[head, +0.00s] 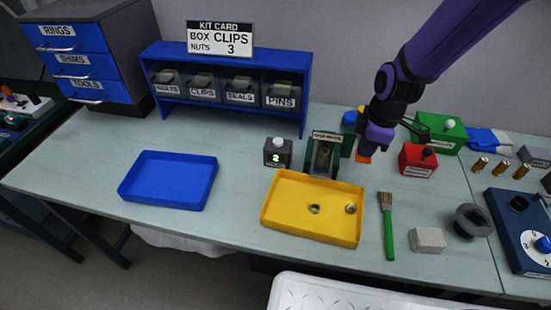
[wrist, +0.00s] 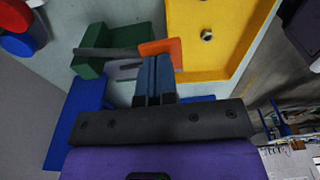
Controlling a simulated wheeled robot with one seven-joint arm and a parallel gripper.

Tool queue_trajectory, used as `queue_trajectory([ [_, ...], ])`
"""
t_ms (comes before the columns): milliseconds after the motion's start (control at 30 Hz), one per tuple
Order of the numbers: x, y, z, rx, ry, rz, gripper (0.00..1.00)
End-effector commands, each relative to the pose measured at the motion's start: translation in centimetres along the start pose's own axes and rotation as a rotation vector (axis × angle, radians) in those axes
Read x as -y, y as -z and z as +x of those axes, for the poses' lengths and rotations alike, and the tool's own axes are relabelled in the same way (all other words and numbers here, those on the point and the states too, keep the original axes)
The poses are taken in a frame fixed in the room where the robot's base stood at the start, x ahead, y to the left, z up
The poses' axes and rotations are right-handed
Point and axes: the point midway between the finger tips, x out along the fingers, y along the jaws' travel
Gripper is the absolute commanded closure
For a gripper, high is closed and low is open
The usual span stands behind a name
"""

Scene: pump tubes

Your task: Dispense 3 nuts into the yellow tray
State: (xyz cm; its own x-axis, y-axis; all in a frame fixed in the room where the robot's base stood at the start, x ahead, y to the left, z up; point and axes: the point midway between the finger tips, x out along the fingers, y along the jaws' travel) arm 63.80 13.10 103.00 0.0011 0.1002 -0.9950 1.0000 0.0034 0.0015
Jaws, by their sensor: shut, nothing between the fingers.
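The yellow tray (head: 290,228) sits at the front middle of the bench. Two small grey nut-like pieces lie in it, one near the middle (head: 314,209) and one near the right wall (head: 351,209); one nut (wrist: 207,35) shows in the wrist view. The green dispenser (head: 315,160) stands just behind the tray. A small grey counter box (head: 277,153) left of it shows a green 2. My gripper (head: 364,155) is shut and empty, right of the dispenser. In the wrist view its fingertips (wrist: 157,62) are at an orange piece (wrist: 160,46); contact is unclear.
A blue tray (head: 168,180) lies to the left. A red box (head: 417,160) and a green box (head: 440,132) stand right of my gripper. A brush (head: 388,225), a pale block (head: 428,240) and a dark round part (head: 472,222) lie right of the yellow tray.

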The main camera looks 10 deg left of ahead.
Motion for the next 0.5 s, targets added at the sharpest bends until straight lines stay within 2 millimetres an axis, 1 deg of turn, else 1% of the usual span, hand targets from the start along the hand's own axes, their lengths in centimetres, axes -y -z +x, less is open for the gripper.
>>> queue_trajectory([
  [33,0.0,0.1,-0.7,-0.001,-0.002,0.0,1.0],
  [300,0.0,0.4,-4.2,0.0,-0.001,0.0,1.0],
  [400,0.0,0.5,-5.3,0.0,-0.001,0.0,1.0],
  [500,0.0,0.6,-5.9,0.0,-0.001,0.0,1.0],
])
